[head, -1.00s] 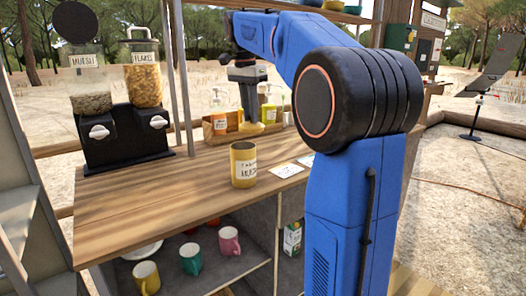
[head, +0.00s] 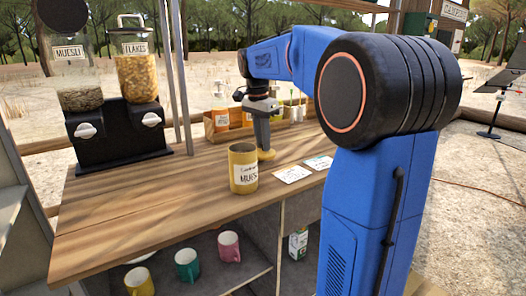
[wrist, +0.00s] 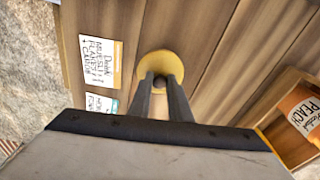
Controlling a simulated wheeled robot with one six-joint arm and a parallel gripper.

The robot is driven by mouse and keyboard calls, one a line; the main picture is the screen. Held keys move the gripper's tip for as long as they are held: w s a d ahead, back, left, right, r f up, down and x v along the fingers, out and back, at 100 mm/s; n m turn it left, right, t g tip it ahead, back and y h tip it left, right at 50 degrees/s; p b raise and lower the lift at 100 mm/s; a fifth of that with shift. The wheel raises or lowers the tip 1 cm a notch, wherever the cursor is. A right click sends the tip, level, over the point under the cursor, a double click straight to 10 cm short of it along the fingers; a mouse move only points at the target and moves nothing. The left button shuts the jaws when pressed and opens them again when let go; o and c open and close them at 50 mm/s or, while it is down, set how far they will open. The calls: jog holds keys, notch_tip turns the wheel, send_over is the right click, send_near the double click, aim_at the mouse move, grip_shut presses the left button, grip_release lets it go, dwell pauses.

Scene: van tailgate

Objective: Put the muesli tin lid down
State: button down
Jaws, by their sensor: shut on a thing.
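The muesli tin lid is a round yellow disc with a dark knob; it shows in the wrist view (wrist: 160,66) and low over the counter in the head view (head: 266,155). My gripper (wrist: 161,84) is shut on the lid's knob, pointing down. In the head view my gripper (head: 264,146) is just behind and right of the open muesli tin (head: 243,170), a yellow labelled can standing upright. The lid is at or very near the wooden counter (head: 150,205); I cannot tell whether it touches.
Two cards (head: 292,174) lie right of the tin. A wooden box (head: 222,127) with bottles stands behind the gripper. The cereal dispenser (head: 118,130) is at the left. Mugs (head: 187,264) sit on the shelf below. The counter's left part is clear.

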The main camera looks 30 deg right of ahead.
aim_at(260, 151)
jog(key=shift+f, duration=1.75)
jog(key=c, duration=1.6)
grip_release()
jog(key=shift+f, duration=0.1)
jog(key=shift+c, duration=0.2)
notch_tip(260, 151, up, 12)
jog(key=a, duration=0.1)
jog(key=shift+a, duration=0.25)
jog(key=shift+s, duration=0.15)
